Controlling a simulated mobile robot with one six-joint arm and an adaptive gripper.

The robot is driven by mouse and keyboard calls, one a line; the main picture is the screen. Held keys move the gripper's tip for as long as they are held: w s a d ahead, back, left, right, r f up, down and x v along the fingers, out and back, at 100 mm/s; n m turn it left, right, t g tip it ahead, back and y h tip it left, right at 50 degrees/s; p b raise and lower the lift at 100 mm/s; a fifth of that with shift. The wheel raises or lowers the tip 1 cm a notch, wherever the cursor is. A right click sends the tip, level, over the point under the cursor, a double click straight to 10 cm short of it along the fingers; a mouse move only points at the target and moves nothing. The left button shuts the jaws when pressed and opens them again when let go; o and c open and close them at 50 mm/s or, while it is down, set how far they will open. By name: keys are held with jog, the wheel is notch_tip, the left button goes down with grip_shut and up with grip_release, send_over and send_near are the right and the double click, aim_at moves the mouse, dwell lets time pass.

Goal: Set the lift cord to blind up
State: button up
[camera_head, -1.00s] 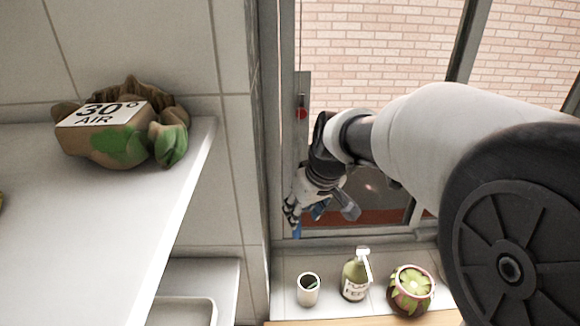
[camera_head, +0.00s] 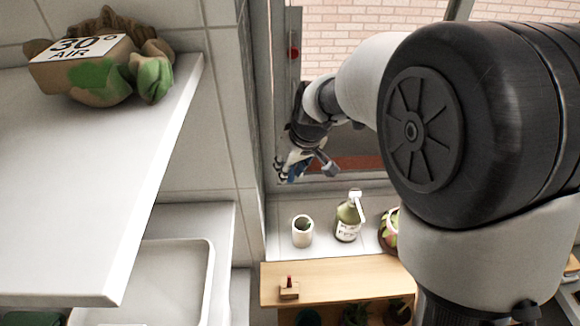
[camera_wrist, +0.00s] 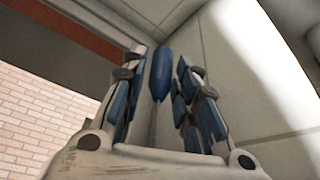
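The blue cord end (camera_wrist: 161,75), a slim pointed knob, is in the wrist view between the two fingers of my gripper (camera_wrist: 161,62). The fingers are partly open, with narrow gaps seeming to show on both sides of the knob. In the head view my gripper (camera_head: 303,168) is at the window's lower left corner, beside the tiled wall and above the sill. There the knob cannot be told apart from the blue finger pads. The rest of the cord and the blind are not clearly seen.
A white cup (camera_head: 302,231), a soap bottle (camera_head: 348,222) and a patterned pot (camera_head: 389,232) stand on the sill below. A wooden shelf (camera_head: 330,278) lies in front of it. A white shelf (camera_head: 90,180) with a camouflage-coloured object (camera_head: 105,70) is at left. The tiled wall is close.

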aim_at(292, 174)
grip_shut()
jog(key=shift+f, duration=0.1)
dwell(0.3)
notch_tip(292, 174, down, 3)
jog(key=b, duration=0.2)
jog(key=shift+s+b, duration=0.1)
jog(key=shift+b, duration=0.3)
jog(key=shift+s, duration=0.1)
grip_release()
jog(key=o, duration=0.4)
jog(key=shift+c, duration=0.2)
jog(key=shift+r, duration=0.2)
